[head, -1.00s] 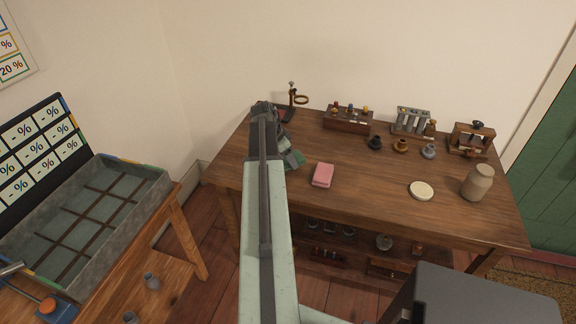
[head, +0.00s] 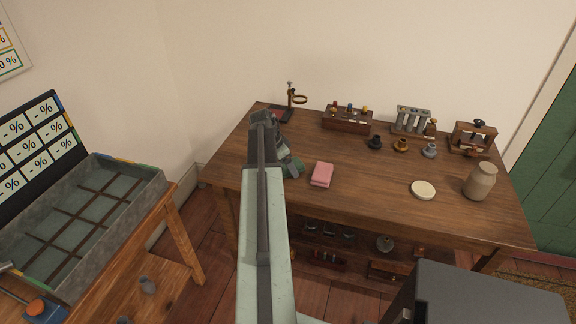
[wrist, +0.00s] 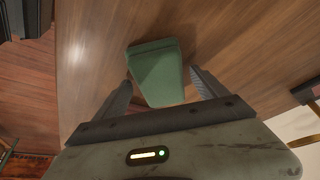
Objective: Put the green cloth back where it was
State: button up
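The folded green cloth (wrist: 155,72) lies on the dark wooden table, seen in the wrist view between and just beyond my fingertips. In the head view the green cloth (head: 294,168) shows partly behind my gripper, at the left part of the table. My gripper (wrist: 161,78) is open, with its fingers on either side of the cloth and narrow gaps showing. It also shows in the head view (head: 287,160), low over the table, where the arm hides part of it.
A pink cloth (head: 322,174) lies just right of the green one. A ring stand (head: 291,100), a rack of bottles (head: 347,119) and small weights (head: 401,145) stand behind. A white disc (head: 423,190) and a jar (head: 480,181) stand at the right. The table's middle is clear.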

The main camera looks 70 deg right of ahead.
jog(key=shift+r, duration=0.1)
jog(key=shift+r+p, duration=0.25)
jog(key=shift+p, duration=0.1)
jog(key=p+v, duration=1)
jog(key=v, duration=0.1)
jog(key=shift+r+p, duration=0.25)
jog(key=shift+p, duration=0.1)
jog(key=shift+w+a, duration=0.1)
